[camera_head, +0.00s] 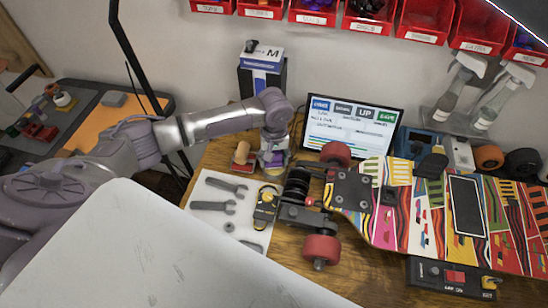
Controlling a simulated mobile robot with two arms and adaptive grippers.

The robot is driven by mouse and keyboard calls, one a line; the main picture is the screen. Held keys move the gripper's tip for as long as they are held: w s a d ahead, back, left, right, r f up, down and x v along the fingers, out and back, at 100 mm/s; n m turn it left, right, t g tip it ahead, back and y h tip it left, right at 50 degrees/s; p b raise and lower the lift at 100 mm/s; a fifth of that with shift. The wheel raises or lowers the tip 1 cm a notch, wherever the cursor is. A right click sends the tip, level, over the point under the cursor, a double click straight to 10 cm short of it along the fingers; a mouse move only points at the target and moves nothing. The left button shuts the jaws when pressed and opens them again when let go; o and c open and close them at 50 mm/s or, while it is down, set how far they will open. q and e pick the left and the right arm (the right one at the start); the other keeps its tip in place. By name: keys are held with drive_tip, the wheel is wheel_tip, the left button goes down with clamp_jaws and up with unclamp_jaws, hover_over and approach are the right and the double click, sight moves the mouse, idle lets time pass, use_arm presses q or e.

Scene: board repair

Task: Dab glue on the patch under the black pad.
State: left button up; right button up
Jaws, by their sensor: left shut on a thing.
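A skateboard deck (420,215) with colourful artwork lies on the wooden bench at the right. A black pad (467,205) with a pale edge lies on the deck, and no patch shows beneath it. My left gripper (272,155) points down behind the paper sheet, left of the monitor. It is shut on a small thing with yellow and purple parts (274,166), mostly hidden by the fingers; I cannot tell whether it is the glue. The gripper is well left of the pad. My right gripper is not in view.
A truck with red wheels (321,248) sits at the deck's left end. A white sheet with wrenches (224,206) lies left of it. A monitor (352,128), spray bottles (487,95) and red bins (425,20) are behind. A black control box (453,275) is in front.

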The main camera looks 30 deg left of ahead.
use_arm(q)
drive_tip(key=shift+f, duration=0.4)
idle(0.4)
drive_tip(key=shift+s+f, duration=0.1)
drive_tip(key=shift+f, duration=0.1)
idle(0.6)
wheel_tip(320, 180, up, 7)
drive_tip(key=p, duration=0.8)
drive_tip(key=shift+r+p, duration=0.1)
drive_tip(key=shift+p, duration=0.3)
idle(0.5)
